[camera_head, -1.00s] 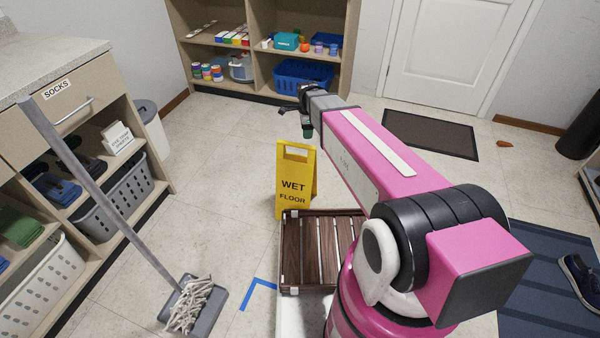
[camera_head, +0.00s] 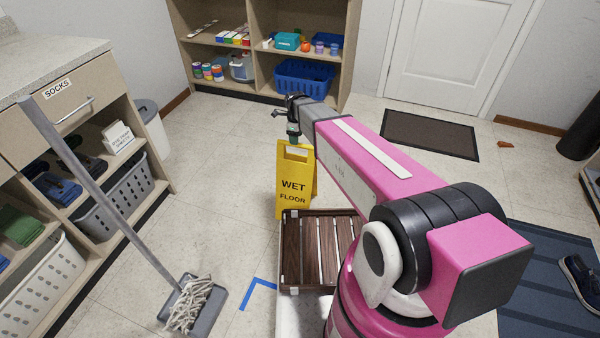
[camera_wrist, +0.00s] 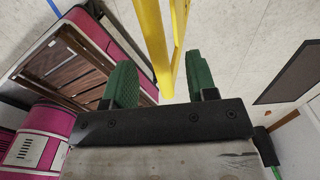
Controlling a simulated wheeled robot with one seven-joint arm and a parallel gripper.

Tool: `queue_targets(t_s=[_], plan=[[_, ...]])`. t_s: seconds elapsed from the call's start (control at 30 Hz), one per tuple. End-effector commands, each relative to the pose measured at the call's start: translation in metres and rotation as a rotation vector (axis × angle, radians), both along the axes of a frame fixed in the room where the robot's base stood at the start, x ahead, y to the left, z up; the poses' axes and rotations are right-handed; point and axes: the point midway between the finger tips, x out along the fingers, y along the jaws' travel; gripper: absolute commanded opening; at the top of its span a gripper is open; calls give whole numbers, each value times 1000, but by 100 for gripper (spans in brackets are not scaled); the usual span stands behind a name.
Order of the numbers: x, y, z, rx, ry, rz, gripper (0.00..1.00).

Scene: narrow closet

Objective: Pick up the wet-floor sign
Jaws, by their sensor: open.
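The yellow wet-floor sign (camera_head: 293,180) stands upright on the floor, just past the slatted wooden deck. Its face reads "WET FLOOR" and it has a handle slot near the top. My gripper (camera_head: 293,136) is at the sign's top edge in the head view, partly hidden by my arm. In the wrist view, my gripper (camera_wrist: 160,82) is open, with two green finger pads apart. The yellow sign (camera_wrist: 158,40) shows as upright bars passing between and beyond the pads. I cannot tell whether the pads touch it.
A mop (camera_head: 190,300) leans at the left by the drawer cabinet. Blue tape (camera_head: 258,285) marks the floor. Shelves with a blue basket (camera_head: 303,79) stand at the back. A dark mat (camera_head: 430,134) lies before the door. Floor left of the sign is clear.

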Motion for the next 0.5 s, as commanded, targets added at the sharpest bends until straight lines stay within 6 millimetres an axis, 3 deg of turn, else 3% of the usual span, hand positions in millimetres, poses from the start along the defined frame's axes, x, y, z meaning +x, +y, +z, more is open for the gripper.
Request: queue_targets(t_s=[0.33,0.5], plan=[[-3,-2,-42,-1,1,0,52],[-4,-2,-49,0,0,1,52]])
